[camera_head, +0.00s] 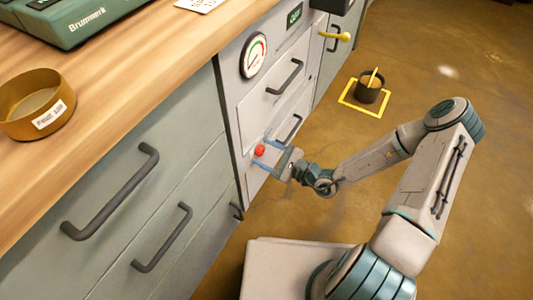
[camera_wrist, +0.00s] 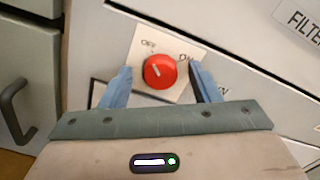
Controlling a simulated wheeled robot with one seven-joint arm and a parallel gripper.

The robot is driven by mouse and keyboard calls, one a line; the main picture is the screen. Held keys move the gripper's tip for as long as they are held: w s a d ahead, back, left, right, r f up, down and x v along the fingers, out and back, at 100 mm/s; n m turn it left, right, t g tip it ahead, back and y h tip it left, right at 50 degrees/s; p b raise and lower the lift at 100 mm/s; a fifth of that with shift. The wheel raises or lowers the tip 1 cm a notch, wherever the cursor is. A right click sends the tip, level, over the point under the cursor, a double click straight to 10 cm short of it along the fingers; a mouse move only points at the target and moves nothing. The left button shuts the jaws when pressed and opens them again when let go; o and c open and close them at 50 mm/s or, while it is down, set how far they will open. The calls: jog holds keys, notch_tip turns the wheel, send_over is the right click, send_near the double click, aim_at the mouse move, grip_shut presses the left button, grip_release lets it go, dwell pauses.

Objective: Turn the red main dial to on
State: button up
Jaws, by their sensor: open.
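The red main dial (camera_wrist: 160,72) is a round knob on a pale plate marked OFF at its upper left and ON at its upper right. A pale mark on its face leans to the upper left, on the OFF side. My gripper (camera_wrist: 161,78) is open, with one blue finger on each side of the dial and visible gaps between. In the head view the red dial (camera_head: 259,150) sits low on the grey cabinet front, with my gripper (camera_head: 264,153) reaching it from the right. Whether the fingertips touch the plate cannot be told.
Dark drawer handles (camera_head: 288,128) stick out just above the dial. A gauge (camera_head: 254,55) and a yellow lever (camera_head: 336,34) are higher on the cabinet. A dark pot (camera_head: 369,95) stands inside a yellow floor square. The floor around my arm is otherwise clear.

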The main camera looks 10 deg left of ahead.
jog(key=c, duration=1)
jog(key=shift+r+m+p, duration=0.1)
jog(key=shift+m+p, duration=0.2)
jog(key=shift+p, duration=0.2)
jog(key=m+p, duration=0.2)
jog(key=p, duration=0.1)
jog(key=shift+r+m+p, duration=0.15)
jog(key=shift+m+p, duration=0.15)
jog(key=shift+p, duration=0.05)
jog(key=m+p, duration=0.4)
jog(key=m, duration=0.1)
jog(key=shift+p, duration=0.4)
jog(key=m+p, duration=0.2)
jog(key=m, duration=0.3)
jog(key=shift+f, duration=0.2)
jog(key=m+p, duration=0.1)
jog(key=m, duration=0.3)
jog(key=shift+f+m, duration=0.15)
jog(key=shift+m, duration=0.15)
